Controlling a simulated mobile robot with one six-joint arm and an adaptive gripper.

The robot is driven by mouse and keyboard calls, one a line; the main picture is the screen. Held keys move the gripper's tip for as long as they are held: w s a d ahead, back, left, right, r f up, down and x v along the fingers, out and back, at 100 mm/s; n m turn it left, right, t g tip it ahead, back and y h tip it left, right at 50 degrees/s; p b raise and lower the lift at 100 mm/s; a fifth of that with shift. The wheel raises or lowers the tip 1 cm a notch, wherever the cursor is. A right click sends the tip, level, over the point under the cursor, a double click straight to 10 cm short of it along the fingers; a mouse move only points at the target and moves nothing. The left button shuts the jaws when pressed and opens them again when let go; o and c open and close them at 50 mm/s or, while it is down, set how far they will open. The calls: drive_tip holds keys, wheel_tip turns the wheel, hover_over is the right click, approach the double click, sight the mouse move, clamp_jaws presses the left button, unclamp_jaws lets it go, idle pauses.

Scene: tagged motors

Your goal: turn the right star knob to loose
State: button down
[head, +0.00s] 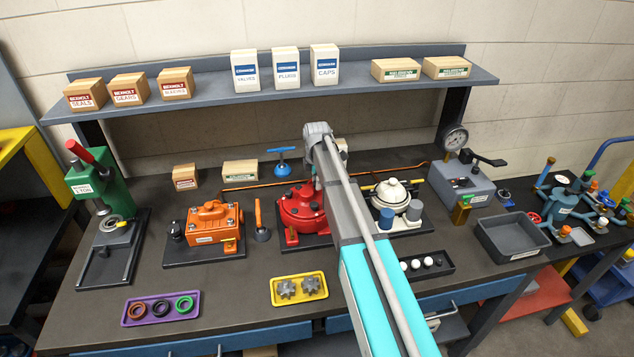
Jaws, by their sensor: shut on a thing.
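The red motor (301,208) stands on a dark base plate in the middle of the bench. Its right side is covered by my forearm. The white-topped motor (391,195) stands just right of my forearm, with its left edge partly covered. I cannot make out the right star knob; it may lie behind my arm. My arm reaches from the front of the bench to a wrist above the red motor. My gripper is hidden behind the forearm, so neither its fingers nor what is between them shows.
An orange motor (212,222) stands left of the red one. A yellow tray (298,300) with gears and a purple tray (132,318) with rings lie in front. A grey box with a gauge (463,186) and an empty grey bin (512,247) stand right. A shelf (216,94) with boxes hangs behind.

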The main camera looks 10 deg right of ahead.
drive_tip(key=n, duration=0.3)
drive_tip(key=shift+s+n, duration=0.15)
drive_tip(key=shift+n, duration=0.15)
idle(0.4)
drive_tip(key=c, duration=0.7)
unclamp_jaws()
drive_tip(key=shift+a, duration=0.1)
drive_tip(key=shift+o, duration=0.2)
